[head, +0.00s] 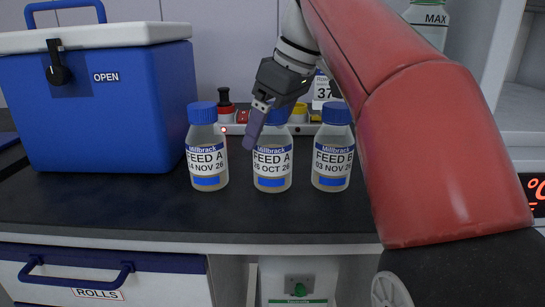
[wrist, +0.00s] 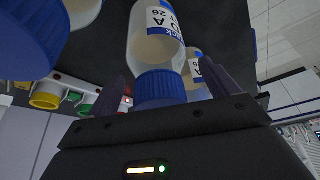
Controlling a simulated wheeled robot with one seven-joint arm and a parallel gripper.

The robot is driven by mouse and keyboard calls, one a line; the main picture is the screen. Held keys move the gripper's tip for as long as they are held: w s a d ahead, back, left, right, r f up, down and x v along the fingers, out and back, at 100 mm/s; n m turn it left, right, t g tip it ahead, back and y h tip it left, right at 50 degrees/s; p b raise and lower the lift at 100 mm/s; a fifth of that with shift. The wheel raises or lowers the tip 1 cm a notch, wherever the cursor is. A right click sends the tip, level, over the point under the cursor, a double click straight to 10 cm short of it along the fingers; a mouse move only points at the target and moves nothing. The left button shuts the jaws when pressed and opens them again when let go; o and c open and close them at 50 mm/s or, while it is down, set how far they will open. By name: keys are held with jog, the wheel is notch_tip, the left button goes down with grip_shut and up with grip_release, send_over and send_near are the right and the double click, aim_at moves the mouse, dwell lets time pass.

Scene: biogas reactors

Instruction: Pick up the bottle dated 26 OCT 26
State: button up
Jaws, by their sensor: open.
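The bottle dated 26 OCT 26 (head: 271,168) stands upright on the dark bench, the middle of three. It has a blue cap, a FEED A label and tan contents. My gripper (head: 262,122) is at its cap in the head view; one finger shows in front of the cap's left side, the other is hidden. In the wrist view the picture is inverted, and a bottle (wrist: 156,48) has its blue cap between my open fingers (wrist: 162,82). Its date is not fully readable there. I cannot tell whether the fingers touch it.
A FEED A bottle (head: 207,160), date partly cut as "4 NOV 26", stands left. The FEED B bottle dated 03 NOV 26 (head: 332,160) stands close right. A blue cooler (head: 100,120) is at the left. A panel with coloured buttons (head: 237,128) is behind. The bench front is clear.

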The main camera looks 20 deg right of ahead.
jog(key=shift+a+f, duration=0.1)
jog(key=shift+f, duration=0.1)
jog(key=c, duration=1.3)
jog(key=shift+r, duration=0.1)
